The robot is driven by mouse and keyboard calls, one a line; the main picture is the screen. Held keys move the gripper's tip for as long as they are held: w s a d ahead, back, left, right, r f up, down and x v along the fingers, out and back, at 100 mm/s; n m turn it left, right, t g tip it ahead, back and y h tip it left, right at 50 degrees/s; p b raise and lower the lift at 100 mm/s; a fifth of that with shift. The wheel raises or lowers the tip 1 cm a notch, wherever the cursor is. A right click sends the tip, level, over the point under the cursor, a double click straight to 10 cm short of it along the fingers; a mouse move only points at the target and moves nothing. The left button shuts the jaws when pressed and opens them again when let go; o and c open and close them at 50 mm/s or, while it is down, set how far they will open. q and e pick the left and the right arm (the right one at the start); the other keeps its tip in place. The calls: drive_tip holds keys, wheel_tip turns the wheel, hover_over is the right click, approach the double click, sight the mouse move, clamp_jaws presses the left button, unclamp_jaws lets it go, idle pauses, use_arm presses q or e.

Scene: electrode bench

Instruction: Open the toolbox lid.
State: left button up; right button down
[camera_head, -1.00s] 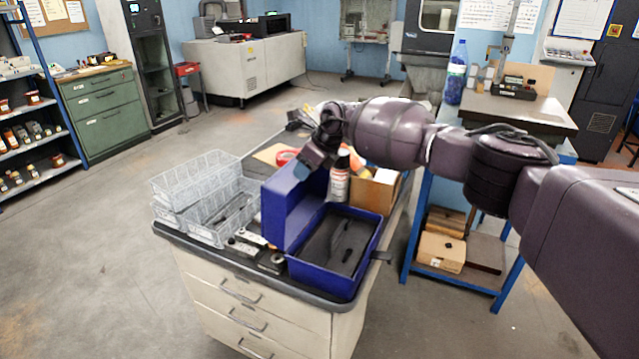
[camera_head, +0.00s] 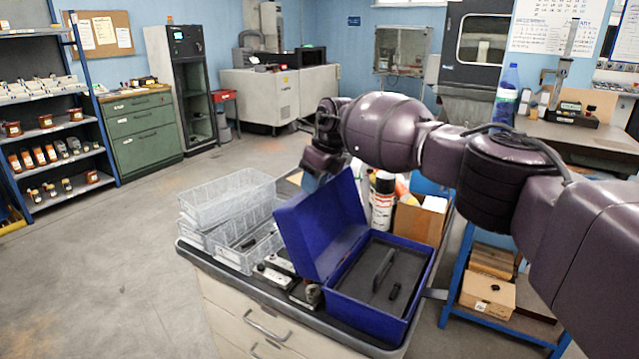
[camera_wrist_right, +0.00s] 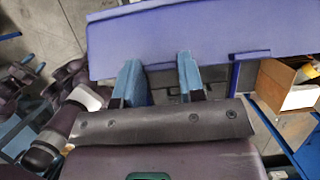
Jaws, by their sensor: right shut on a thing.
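The blue toolbox (camera_head: 372,318) stands on the bench top with a dark inside that holds a long dark piece. Its blue lid (camera_head: 322,225) stands up, leaning left and away from the box, so the toolbox is open. My right gripper (camera_head: 318,178) is at the lid's upper edge, its fingertips partly hidden in the head view. In the right wrist view its two light-blue fingers (camera_wrist_right: 162,80) reach to the edge of the lid (camera_wrist_right: 190,42), and it is shut on it.
The floor at the left is free.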

use_arm(q)
drive_tip(key=shift+w+a+f, duration=0.15)
use_arm(e)
drive_tip(key=shift+w+a+f, duration=0.15)
drive_tip(key=shift+a+f, duration=0.15)
drive_tip(key=shift+a, duration=0.1)
drive_tip(key=c, duration=0.7)
unclamp_jaws()
use_arm(q)
drive_tip(key=shift+f, duration=0.1)
use_arm(e)
drive_tip(key=shift+r, duration=0.1)
drive_tip(key=shift+r, duration=0.1)
use_arm(q)
drive_tip(key=shift+s+a+r+p, duration=0.15)
drive_tip(key=shift+s+r+p, duration=0.3)
drive_tip(key=shift+p, duration=0.3)
use_arm(e)
drive_tip(key=v, duration=1)
drive_tip(key=shift+d+r, duration=0.2)
drive_tip(key=shift+r, duration=0.05)
use_arm(q)
drive_tip(key=shift+w+r, duration=0.1)
drive_tip(key=shift+w, duration=0.1)
